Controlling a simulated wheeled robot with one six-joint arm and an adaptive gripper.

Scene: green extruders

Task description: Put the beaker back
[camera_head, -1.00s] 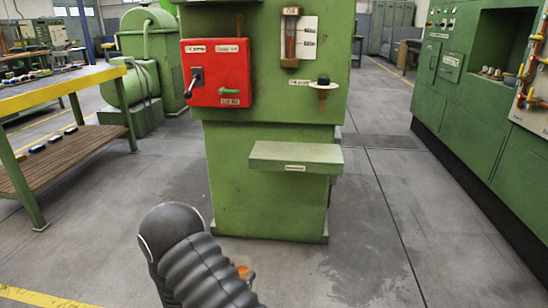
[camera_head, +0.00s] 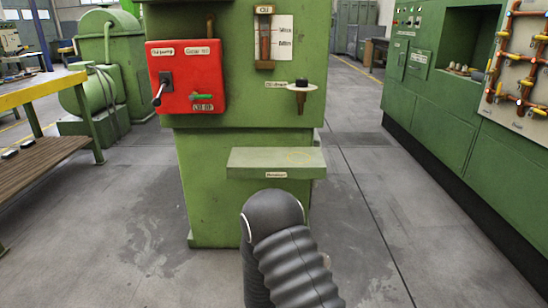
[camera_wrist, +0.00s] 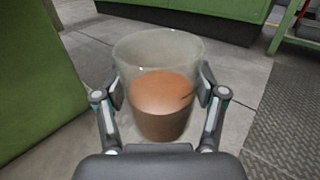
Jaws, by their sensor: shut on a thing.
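My gripper (camera_wrist: 158,92) is shut on a clear beaker (camera_wrist: 158,48) in the wrist view, with one finger on each side of it. The beaker is about half full of a brown-orange liquid (camera_wrist: 160,95) and looks upright. Below it in that view is grey floor. In the head view my dark ribbed arm hides the gripper and the beaker. A green shelf (camera_head: 275,163) with a small label sticks out from the front of the green machine (camera_head: 210,200), above and beyond my arm. Nothing stands on the visible part of the shelf.
A red control box (camera_head: 187,80), a gauge (camera_head: 265,40) and a drain spout (camera_head: 301,95) are on the machine above the shelf. A wooden-shelved bench (camera_head: 45,150) is at left, green cabinets (camera_head: 440,120) at right. The floor between is clear.

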